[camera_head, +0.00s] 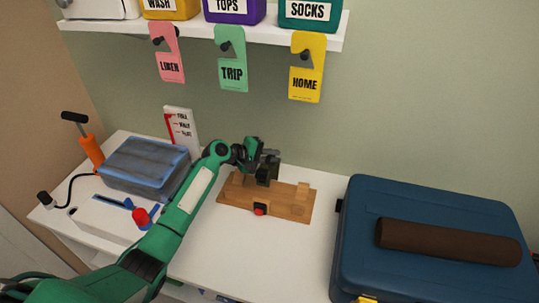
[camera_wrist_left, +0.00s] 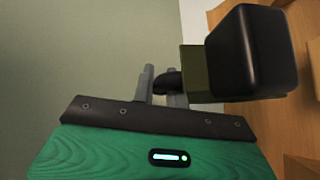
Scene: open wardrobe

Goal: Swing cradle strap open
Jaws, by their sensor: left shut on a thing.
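The wooden cradle (camera_head: 290,205) sits on the white table, with a red knob on a dark mount (camera_head: 260,209) at its front edge. A dark strap piece (camera_head: 264,173) stands up at the back of the cradle. My left gripper (camera_head: 267,156) is at this piece, above the cradle's rear. In the left wrist view, the fingers (camera_wrist_left: 160,88) are shut on a small black knob (camera_wrist_left: 167,83) that sticks out from the strap's olive side (camera_wrist_left: 196,72). A large black block (camera_wrist_left: 252,52) is beside it. How the strap is hinged is hidden.
A blue case (camera_head: 430,200) with a brown roll (camera_head: 447,243) on it stands at right. A grey-blue box (camera_head: 143,165), an orange pump (camera_head: 92,150) and a white device with a red knob (camera_head: 141,216) are at left. Tags hang from the shelf (camera_head: 200,30) above.

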